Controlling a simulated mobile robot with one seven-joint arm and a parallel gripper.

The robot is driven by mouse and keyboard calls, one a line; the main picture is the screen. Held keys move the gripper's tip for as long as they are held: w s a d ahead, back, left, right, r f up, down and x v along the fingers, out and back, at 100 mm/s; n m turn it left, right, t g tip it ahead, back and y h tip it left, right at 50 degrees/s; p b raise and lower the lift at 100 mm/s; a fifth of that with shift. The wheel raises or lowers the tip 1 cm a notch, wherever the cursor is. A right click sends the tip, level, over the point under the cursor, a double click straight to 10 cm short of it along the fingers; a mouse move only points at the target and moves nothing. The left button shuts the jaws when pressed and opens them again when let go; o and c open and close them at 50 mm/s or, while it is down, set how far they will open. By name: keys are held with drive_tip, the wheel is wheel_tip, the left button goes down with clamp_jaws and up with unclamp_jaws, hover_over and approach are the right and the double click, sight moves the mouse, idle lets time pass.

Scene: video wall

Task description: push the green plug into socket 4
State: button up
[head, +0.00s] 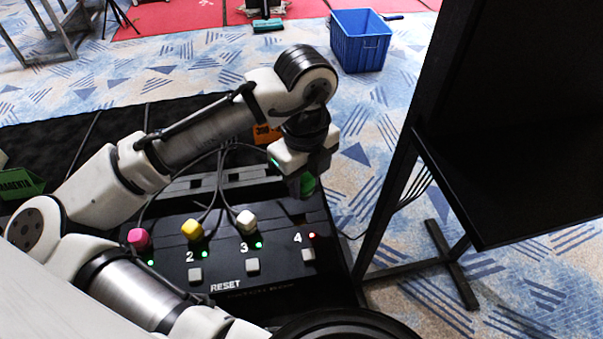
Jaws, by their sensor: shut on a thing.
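My gripper (305,174) is shut on the green plug (307,185), which it holds above the right end of the black patch box (315,285). The plug shows only partly under the gripper.
Grey buttons, one of them (308,255) below the 4, line the box's front. A black screen on a stand (385,215) rises close on the right. Cables (215,185) run behind the plugs. A blue crate (360,45) stands on the carpet behind.

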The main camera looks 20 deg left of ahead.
drive_tip(key=shift+s+a+r+m, duration=0.15)
drive_tip(key=shift+s+m, duration=0.15)
drive_tip(key=shift+m, duration=0.15)
drive_tip(key=shift+s+a+r+m, duration=0.1)
drive_tip(key=shift+s+m, duration=0.2)
drive_tip(key=shift+m, duration=0.15)
wheel_tip(320, 180, down, 4)
drive_tip(key=b, duration=0.4)
drive_tip(key=shift+d+f+b, duration=0.1)
drive_tip(key=shift+b, duration=0.25)
drive_tip(key=shift+f+b, duration=0.45)
drive_tip(key=shift+f, duration=0.4)
drive_tip(key=shift+p, duration=0.6)
drive_tip(key=shift+f+b, duration=1.05)
drive_tip(key=shift+f, duration=0.4)
drive_tip(key=o, duration=1.6)
drive_tip(key=shift+r, duration=0.15)
drive_tip(key=shift+r+p, duration=3.25)
drive_tip(key=shift+r, duration=0.2)
